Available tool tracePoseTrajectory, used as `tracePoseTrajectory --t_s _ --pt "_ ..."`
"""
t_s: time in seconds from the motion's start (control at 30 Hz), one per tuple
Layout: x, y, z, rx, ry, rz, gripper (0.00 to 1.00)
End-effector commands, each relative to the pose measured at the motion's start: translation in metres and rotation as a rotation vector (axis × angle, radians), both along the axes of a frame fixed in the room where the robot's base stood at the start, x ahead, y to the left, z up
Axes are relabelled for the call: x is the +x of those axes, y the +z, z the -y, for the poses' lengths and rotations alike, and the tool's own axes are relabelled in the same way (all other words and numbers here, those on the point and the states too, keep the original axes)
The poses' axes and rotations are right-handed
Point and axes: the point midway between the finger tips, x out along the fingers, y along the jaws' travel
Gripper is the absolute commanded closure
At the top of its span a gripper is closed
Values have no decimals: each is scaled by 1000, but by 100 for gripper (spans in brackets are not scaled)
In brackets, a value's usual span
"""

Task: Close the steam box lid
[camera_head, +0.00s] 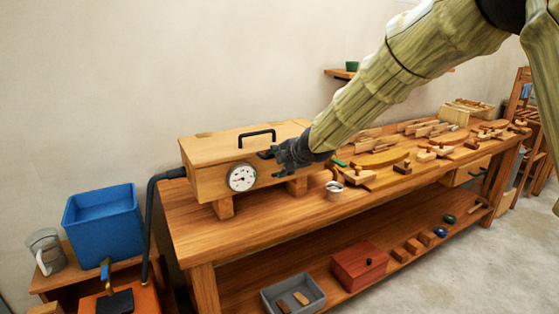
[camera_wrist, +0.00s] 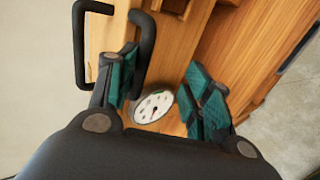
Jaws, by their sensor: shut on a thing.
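The wooden steam box (camera_head: 208,186) stands on the left end of the workbench, with a round dial gauge (camera_head: 242,177) on its front. Its lid (camera_head: 215,149) has a black bar handle (camera_head: 257,137) and lies flat over the box. Any small gap under it cannot be told. My gripper (camera_head: 270,154) is at the front edge of the lid, right of the gauge. The exact contact is hidden.
A black hose (camera_head: 151,220) runs from the box's left end. A blue bin (camera_head: 104,220) and a glass jug (camera_head: 46,250) stand at left. A small cup (camera_head: 334,190) and wooden tools occupy the workbench (camera_head: 215,240) to the right. A grey tray (camera_head: 293,296) sits on the lower shelf.

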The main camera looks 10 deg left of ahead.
Motion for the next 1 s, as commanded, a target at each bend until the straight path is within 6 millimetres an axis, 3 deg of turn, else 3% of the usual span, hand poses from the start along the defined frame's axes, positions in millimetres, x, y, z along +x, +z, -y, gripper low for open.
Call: tracePoseTrajectory --t_s 0.03,0.37,1.0 --pt "-3 -9 1 -8 0 -12 66" --pt "-8 -2 6 -6 -1 -10 66" --pt "-69 59 55 1 -1 0 66"
